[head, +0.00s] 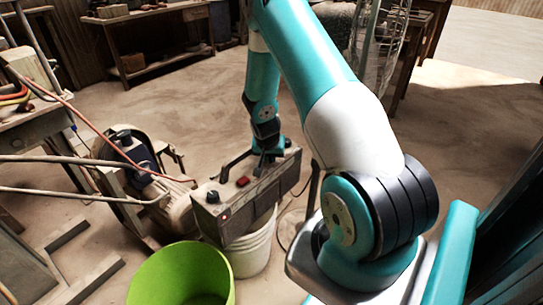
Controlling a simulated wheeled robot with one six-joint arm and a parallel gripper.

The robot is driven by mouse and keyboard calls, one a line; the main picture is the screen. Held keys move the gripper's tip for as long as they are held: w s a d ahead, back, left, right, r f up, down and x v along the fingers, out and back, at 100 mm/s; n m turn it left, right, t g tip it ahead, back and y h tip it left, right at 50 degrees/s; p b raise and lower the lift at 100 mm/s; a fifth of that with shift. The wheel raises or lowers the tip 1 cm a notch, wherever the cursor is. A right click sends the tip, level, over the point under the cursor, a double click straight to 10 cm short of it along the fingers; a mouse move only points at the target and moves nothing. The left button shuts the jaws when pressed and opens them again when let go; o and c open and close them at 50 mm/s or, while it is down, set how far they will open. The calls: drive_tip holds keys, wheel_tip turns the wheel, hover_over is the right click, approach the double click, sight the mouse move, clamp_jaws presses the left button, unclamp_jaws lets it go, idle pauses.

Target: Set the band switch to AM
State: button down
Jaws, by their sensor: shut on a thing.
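A grey box-shaped radio (245,202) rests on top of a white bucket (250,248). A red button (242,181) and a dark knob (212,196) stand on its top face, and a bar-like handle shows along its far edge. My gripper (263,168) points down at the top of the radio, right of the red button. It is shut on a small part there, which the fingers mostly hide. I cannot make out the band switch's marks or its position.
A lime green tub (182,277) stands in front, left of the white bucket. A machine with a motor (130,150) and a bench with hoses (30,125) are at the left. A fan (375,40) stands behind my arm. Open floor lies behind the radio.

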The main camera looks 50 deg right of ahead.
drive_tip(key=shift+a, duration=0.1)
idle(0.4)
drive_tip(key=c, duration=1.2)
unclamp_jaws()
drive_tip(key=p+v, duration=0.1)
drive_tip(key=v, duration=0.4)
drive_tip(key=p+v, duration=0.1)
drive_tip(key=v, duration=0.5)
drive_tip(key=p+v, duration=0.1)
drive_tip(key=v, duration=0.5)
drive_tip(key=shift+a+r, duration=0.1)
drive_tip(key=shift+a, duration=0.25)
drive_tip(key=shift+w+a, duration=0.1)
